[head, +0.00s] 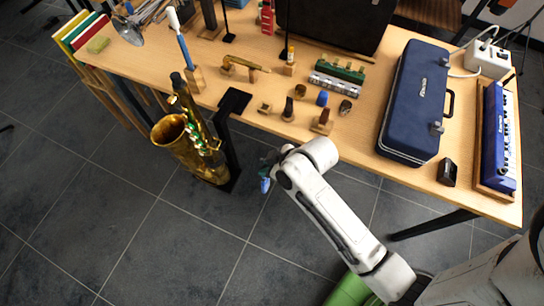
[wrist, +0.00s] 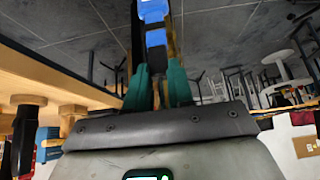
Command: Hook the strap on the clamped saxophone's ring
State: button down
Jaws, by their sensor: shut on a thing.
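The brass saxophone (head: 188,148) stands upright beside the table's front edge, held at a black clamp stand (head: 229,150), its bell facing left. Its ring is too small to make out. My gripper (head: 267,172) is right of the saxophone, apart from it, in front of the table. In the wrist view its teal fingers (wrist: 158,84) are shut on a dark piece with blue parts, which looks like the strap (wrist: 154,38). A bit of the strap's blue also shows in the head view (head: 265,185). Its hook cannot be made out clearly.
The wooden table (head: 360,130) carries small blocks and parts along its front edge, a blue case (head: 416,100) and a blue keyboard (head: 496,135) at right. The tiled floor between saxophone and arm is clear. A green cylinder (head: 350,290) lies below my arm.

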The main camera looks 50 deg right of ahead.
jog(key=shift+w+a+f+b, duration=0.35)
jog(key=shift+w+a+b, duration=0.4)
jog(key=shift+w+b, duration=1.1)
jog(key=shift+w+a+f+b, duration=0.4)
jog(key=shift+w+a+b, duration=0.45)
jog(key=shift+w, duration=2)
jog(key=shift+w+a+f+b, duration=0.35)
jog(key=shift+w+a+b, duration=0.35)
jog(key=shift+w+b, duration=1.15)
jog(key=shift+w+p, duration=0.5)
jog(key=c, duration=0.9)
grip_release()
